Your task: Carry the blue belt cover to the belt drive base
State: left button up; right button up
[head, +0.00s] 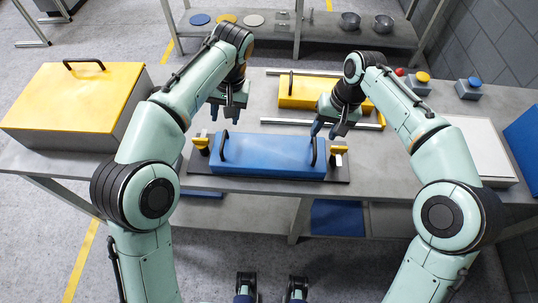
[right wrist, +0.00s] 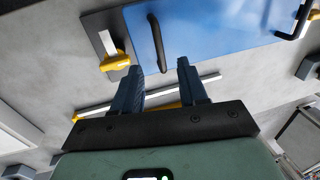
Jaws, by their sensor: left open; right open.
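The blue belt cover (head: 275,152) is a long box with two black handles, lying on a dark plate (head: 200,180) with yellow clamps at its ends. It also shows in the right wrist view (right wrist: 215,30). My left gripper (head: 226,114) is open and empty, above and behind the left handle (head: 224,146). My right gripper (head: 325,131) is open above and behind the right handle (head: 314,151). In the right wrist view my fingers (right wrist: 159,66) point toward the handle (right wrist: 157,44), which lies between their lines and appears clear of them. I cannot tell which part is the belt drive base.
A yellow box (head: 322,94) lies between metal rails behind the cover. A large yellow-lidded case (head: 70,105) stands at the left. Button boxes (head: 468,90) and a white panel (head: 478,150) are on the right, with a blue panel (head: 525,138) at the edge.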

jog(key=r, duration=0.4)
jog(key=shift+d, duration=0.4)
